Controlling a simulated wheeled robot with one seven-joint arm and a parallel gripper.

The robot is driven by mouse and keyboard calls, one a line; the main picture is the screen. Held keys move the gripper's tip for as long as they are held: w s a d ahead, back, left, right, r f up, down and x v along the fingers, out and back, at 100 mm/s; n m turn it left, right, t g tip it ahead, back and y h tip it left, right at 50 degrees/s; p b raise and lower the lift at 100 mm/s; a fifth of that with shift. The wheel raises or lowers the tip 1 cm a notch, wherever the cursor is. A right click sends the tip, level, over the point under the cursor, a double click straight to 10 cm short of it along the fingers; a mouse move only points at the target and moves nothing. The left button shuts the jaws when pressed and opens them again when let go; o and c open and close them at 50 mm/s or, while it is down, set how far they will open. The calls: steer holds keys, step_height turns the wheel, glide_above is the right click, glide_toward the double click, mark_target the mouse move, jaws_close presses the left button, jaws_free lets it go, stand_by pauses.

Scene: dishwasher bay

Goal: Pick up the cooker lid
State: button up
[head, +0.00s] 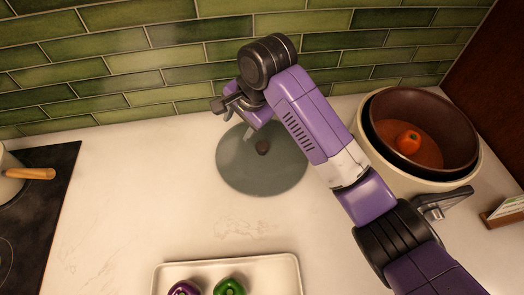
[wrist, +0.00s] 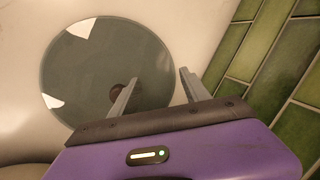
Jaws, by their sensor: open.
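The cooker lid (head: 255,182) is a round grey-green disc with a dark brown knob (head: 263,148), lying on the pale counter near the tiled wall. My arm covers part of its upper right edge in the head view. In the wrist view the lid (wrist: 85,75) fills the left half, and its knob is partly hidden behind my left finger. My gripper (wrist: 158,90) is open and empty, with its fingers above the lid's edge on the wall side. The knob is beside the left finger, not between the two fingers.
A white tray (head: 215,268) with a purple and a green pepper is at the front. A dark cooktop (head: 45,190) with a pot is on the left. The green tiled wall (head: 160,60) is close behind my gripper.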

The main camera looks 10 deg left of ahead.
mark_target(262, 145)
steer(key=d+m+g+h, duration=0.1)
steer(key=d, duration=0.1)
steer(key=s+d+r+m+h, duration=0.1)
steer(key=d, duration=0.1)
steer(key=s+d+m+g+h, duration=0.1)
steer(key=d, duration=0.1)
steer(key=shift+d+r+g+h, duration=0.15)
steer(key=shift+r+g+h, duration=0.15)
step_height(262, 145, down, 2)
steer(key=shift+s+f+b, duration=0.1)
steer(key=shift+f+b, duration=0.15)
steer(key=shift+b, duration=0.5)
steer(key=shift+w+f+p, duration=0.2)
steer(key=shift+f+p, duration=0.05)
steer(key=shift+f, duration=1.05)
steer(key=shift+w+f+p, duration=0.15)
steer(key=shift+f+p, duration=0.1)
steer(key=shift+f, duration=1)
jaws_close()
